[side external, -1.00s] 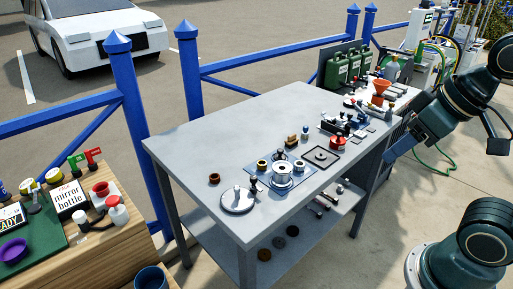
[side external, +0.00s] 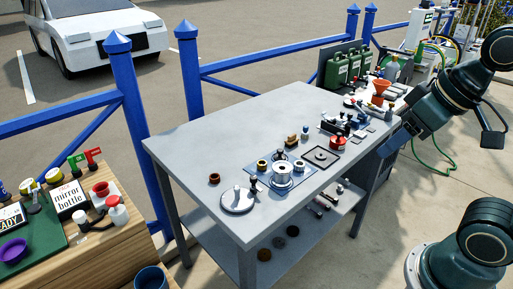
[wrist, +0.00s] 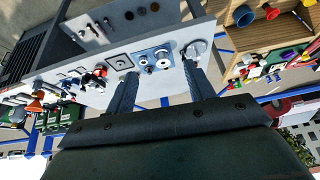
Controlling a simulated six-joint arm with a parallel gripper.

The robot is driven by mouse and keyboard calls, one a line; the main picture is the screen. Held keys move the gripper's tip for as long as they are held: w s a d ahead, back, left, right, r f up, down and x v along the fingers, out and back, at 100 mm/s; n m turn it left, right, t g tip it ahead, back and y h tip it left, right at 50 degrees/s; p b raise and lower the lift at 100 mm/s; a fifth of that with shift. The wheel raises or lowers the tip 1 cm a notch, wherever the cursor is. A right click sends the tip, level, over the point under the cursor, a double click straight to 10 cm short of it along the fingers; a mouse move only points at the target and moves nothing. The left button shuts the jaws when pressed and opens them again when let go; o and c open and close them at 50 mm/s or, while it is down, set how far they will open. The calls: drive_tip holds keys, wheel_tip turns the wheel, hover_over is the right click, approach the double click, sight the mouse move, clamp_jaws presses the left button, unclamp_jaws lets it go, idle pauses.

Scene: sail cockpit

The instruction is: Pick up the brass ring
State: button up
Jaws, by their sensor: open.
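A small brownish, brass-coloured ring (side external: 214,178) lies on the grey table (side external: 200,135), left of the blue mat in the side view. A second small ring-like part with a yellowish top (side external: 262,165) sits on the mat's left part. I cannot tell for sure which is the brass ring. My gripper (wrist: 159,68) is open, with nothing between its two fingers. In the side view it is off the table's right end, well apart from both rings. The wrist view shows the table upside down beyond the fingers, and the rings are too small to tell there.
A silver spool (side external: 282,172) stands on the blue mat. A round grey plate with a knob (side external: 238,199) is near the front edge. A square dark tray (side external: 320,156), a red pot (side external: 337,142) and green cans (side external: 337,70) lie further right. The table's left part is clear.

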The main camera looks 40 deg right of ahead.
drive_tip(key=w+r+m+g+y, duration=0.1)
drive_tip(key=w+r+m+g, duration=0.15)
drive_tip(key=w+m, duration=1.2)
drive_tip(key=w+d+f+m+g, duration=0.1)
drive_tip(key=w+d+f, duration=0.1)
drive_tip(key=w+f, duration=0.5)
drive_tip(key=w+d+f+m+g, duration=0.2)
drive_tip(key=w+f, duration=0.5)
drive_tip(key=w, duration=0.8)
drive_tip(key=shift+w+d+f+y, duration=0.25)
drive_tip(key=shift+w+y, duration=0.05)
drive_tip(key=shift+y, duration=0.1)
hover_over(262, 165)
drive_tip(key=w+d, duration=0.1)
drive_tip(key=d, duration=0.1)
wheel_tip(262, 165, down, 8)
drive_tip(key=shift+r, duration=0.1)
drive_tip(key=shift+a+f, duration=0.1)
drive_tip(key=shift+f, duration=0.25)
